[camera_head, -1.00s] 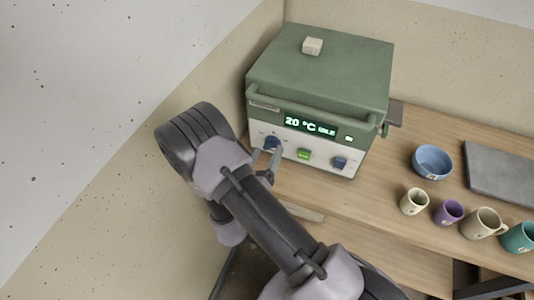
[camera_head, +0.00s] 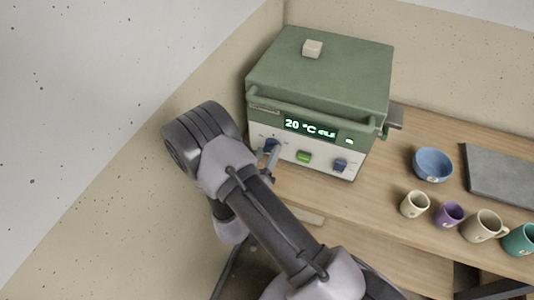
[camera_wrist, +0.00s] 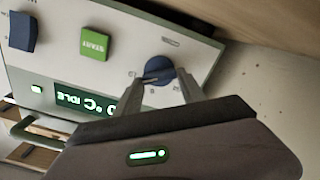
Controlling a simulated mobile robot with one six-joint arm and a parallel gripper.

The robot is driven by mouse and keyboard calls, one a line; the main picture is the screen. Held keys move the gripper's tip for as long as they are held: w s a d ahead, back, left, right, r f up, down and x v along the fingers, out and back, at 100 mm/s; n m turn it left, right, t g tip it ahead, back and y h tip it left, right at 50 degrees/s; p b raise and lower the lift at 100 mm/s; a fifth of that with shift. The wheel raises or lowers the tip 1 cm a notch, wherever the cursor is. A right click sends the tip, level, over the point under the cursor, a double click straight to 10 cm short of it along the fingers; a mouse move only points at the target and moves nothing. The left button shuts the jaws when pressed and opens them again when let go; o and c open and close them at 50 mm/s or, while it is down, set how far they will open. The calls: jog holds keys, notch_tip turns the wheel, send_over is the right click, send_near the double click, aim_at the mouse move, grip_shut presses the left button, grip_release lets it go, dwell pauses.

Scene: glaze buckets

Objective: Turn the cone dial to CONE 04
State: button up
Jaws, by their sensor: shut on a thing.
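The kiln (camera_head: 315,75) has a green body and a pale front panel. Its display (camera_head: 309,127) reads 20 °C and IDLE. A round blue dial (camera_head: 271,144) sits at the left end of the panel, and it also shows in the wrist view (camera_wrist: 158,68), which sees the panel upside down. My gripper (camera_wrist: 160,84) is shut on this dial, with one finger on each side. It shows in the head view (camera_head: 269,158) in front of the panel's left end. The markings around the dial are too small to read, so its setting cannot be told.
A green button (camera_head: 303,157) and a second blue knob (camera_head: 340,165) are on the panel to the right. A pale block (camera_head: 312,48) lies on the kiln lid. A blue bowl (camera_head: 433,164), several mugs and a grey slab (camera_head: 500,172) stand on the wooden table at right.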

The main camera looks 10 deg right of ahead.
jog(key=n, duration=0.5)
jog(key=shift+f+n, duration=0.1)
jog(key=shift+n, duration=0.2)
jog(key=n, duration=0.6)
jog(key=shift+f+p, duration=0.1)
jog(key=shift+p, duration=0.25)
jog(key=n+p, duration=0.1)
jog(key=n, duration=0.4)
jog(key=shift+f+n, duration=0.1)
jog(key=shift+n, duration=0.3)
jog(key=n+p, duration=0.1)
jog(key=n, duration=0.4)
jog(key=shift+f+n+p, duration=0.1)
jog(key=shift+n+p, duration=0.25)
jog(key=shift+n, duration=0.35)
jog(key=o, duration=1.4)
jog(key=shift+c, duration=0.2)
jog(key=p+v, duration=0.3)
jog(key=v, duration=1.4)
jog(key=shift+s, duration=0.2)
